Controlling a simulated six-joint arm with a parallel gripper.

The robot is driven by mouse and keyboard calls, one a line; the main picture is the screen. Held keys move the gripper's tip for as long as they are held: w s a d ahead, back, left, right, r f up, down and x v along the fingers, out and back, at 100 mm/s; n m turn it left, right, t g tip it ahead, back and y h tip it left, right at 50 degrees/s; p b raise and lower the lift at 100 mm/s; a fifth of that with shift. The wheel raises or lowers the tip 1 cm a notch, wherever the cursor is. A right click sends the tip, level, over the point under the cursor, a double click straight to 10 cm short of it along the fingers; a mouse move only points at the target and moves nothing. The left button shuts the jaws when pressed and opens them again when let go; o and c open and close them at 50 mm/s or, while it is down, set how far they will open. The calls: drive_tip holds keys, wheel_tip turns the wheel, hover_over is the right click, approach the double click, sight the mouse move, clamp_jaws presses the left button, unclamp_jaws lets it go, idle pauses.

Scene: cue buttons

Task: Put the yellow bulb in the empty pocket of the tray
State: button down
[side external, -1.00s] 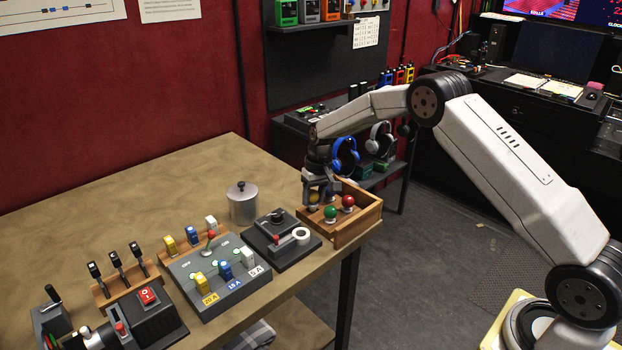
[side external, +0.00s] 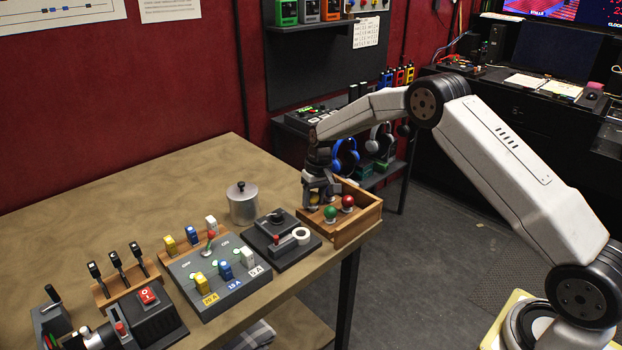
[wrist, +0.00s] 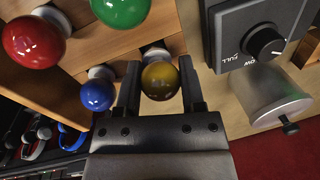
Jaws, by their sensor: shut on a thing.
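My gripper (side external: 318,198) is low at the left end of the wooden tray (side external: 362,230). Its fingers are shut on the yellow bulb (wrist: 161,82), which sits between the fingertips in the wrist view. The bulb's pale base points toward the tray floor. I cannot tell whether it is seated in a pocket. The bulb is partly hidden by the fingers in the side view. A green bulb (side external: 330,212) and a red bulb (side external: 348,201) stand in the tray. A blue bulb (wrist: 97,95) stands beside my left finger in the wrist view. The empty pocket cannot be made out.
A black dial box (side external: 282,238) with a white ring lies left of the tray. A metal canister (side external: 242,204) stands behind it. A grey switch panel (side external: 218,277) is farther left. The tray is at the table's right edge, and the table (side external: 130,200) is clear toward the back.

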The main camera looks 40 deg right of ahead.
drive_tip(key=shift+f, duration=0.5)
idle(0.5)
unclamp_jaws()
drive_tip(key=shift+r, duration=0.1)
drive_tip(key=shift+r, duration=3.45)
